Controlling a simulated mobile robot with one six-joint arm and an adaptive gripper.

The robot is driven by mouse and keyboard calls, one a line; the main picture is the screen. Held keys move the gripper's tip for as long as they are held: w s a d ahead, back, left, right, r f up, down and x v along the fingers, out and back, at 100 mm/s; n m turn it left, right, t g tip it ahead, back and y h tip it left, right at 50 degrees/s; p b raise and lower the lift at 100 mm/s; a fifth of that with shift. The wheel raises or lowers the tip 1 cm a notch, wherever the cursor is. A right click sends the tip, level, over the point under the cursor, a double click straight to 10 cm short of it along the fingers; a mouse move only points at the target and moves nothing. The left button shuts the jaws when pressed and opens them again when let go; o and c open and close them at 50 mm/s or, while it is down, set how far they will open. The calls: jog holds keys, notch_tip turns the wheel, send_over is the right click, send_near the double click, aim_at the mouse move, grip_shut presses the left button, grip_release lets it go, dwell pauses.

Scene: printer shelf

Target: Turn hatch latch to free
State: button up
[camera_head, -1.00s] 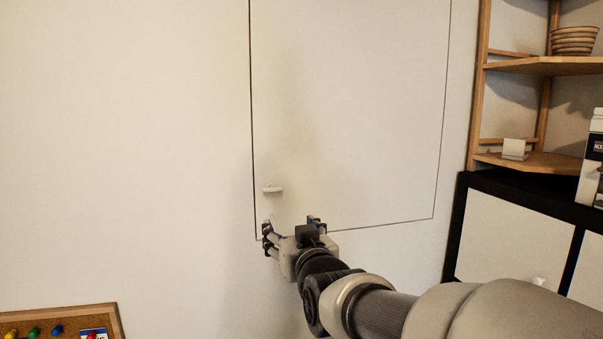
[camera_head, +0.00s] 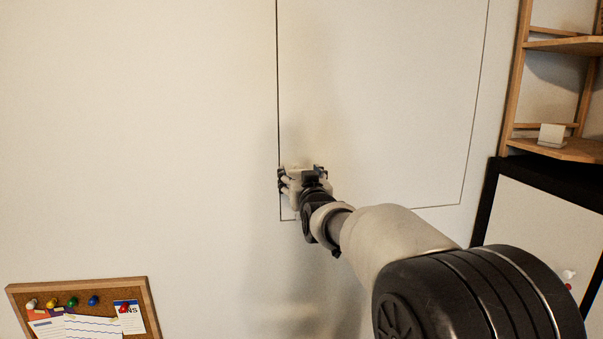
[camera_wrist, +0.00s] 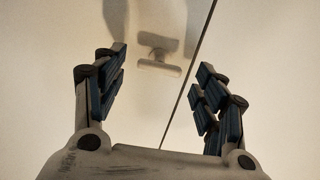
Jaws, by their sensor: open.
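The hatch (camera_head: 390,110) is a pale panel flush in the pale wall, outlined by a thin dark seam. Its latch (camera_wrist: 158,66) is a small white T-shaped handle in the wrist view, left of the seam and lying crosswise between my fingers. My gripper (camera_wrist: 160,88) is open, with the latch ahead between its dark-padded fingers and no visible contact. In the head view my gripper (camera_head: 302,172) is at the hatch's lower left corner and hides the latch.
A cork board (camera_head: 85,310) with pins and papers is at the lower left. A wooden corner shelf (camera_head: 560,45) and a black-framed cabinet (camera_head: 540,185) stand at the right. The wall left of the hatch is bare.

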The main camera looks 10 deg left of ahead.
aim_at(293, 169)
jog(key=shift+x, duration=1.15)
jog(key=shift+c, duration=0.2)
jog(key=c, duration=1)
